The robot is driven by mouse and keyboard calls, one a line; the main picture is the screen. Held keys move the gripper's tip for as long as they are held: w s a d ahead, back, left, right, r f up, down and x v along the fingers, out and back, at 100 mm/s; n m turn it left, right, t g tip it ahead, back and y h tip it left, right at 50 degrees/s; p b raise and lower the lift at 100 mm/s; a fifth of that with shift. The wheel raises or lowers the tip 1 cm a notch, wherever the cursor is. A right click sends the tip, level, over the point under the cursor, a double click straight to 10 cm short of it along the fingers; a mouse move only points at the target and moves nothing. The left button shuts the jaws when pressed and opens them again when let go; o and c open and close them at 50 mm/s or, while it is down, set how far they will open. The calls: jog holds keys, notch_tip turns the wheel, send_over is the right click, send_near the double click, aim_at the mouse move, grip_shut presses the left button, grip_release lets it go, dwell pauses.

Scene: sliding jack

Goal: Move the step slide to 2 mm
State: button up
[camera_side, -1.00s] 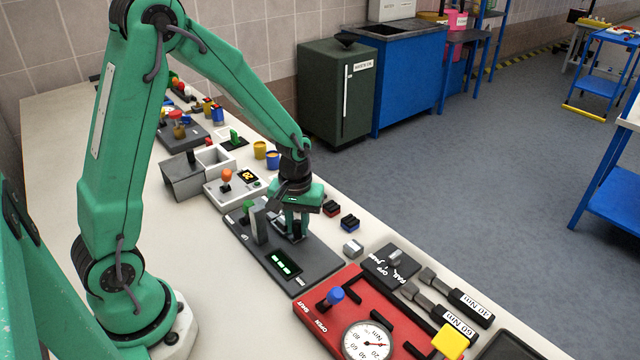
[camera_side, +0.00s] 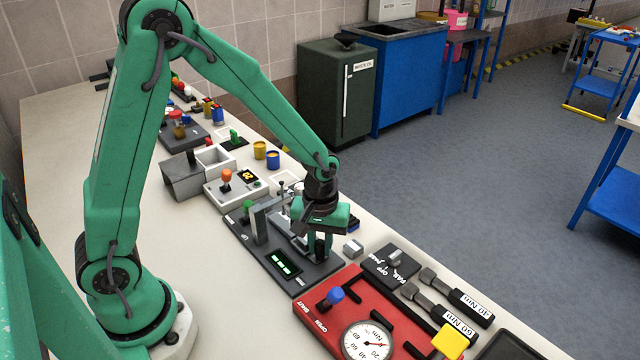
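The step slide's dark grey base plate (camera_side: 262,262) lies on the white bench, with a grey upright block (camera_side: 260,224), a green knob (camera_side: 248,206) and a small display with green marks (camera_side: 284,264). The display's reading is too small to tell. A light metal slide part (camera_side: 289,232) lies between the block and my gripper. My gripper (camera_side: 316,250) points down at the plate's right edge, near the metal part.
A red panel (camera_side: 320,282) with a blue knob and a round gauge stands close in front. A black switch plate (camera_side: 392,266) and a small grey block (camera_side: 353,248) are to the right. A white box with an orange knob (camera_side: 226,178) is behind.

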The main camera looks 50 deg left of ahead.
jog(key=shift+o, duration=0.9)
jog(key=shift+r, duration=0.1)
jog(key=shift+r, duration=3.85)
jog(key=shift+o, duration=1.3)
jog(key=n, duration=0.4)
jog(key=shift+f+n, duration=0.15)
jog(key=shift+n, duration=0.25)
jog(key=n, duration=0.5)
jog(key=shift+f+n, duration=0.1)
jog(key=shift+n, duration=0.2)
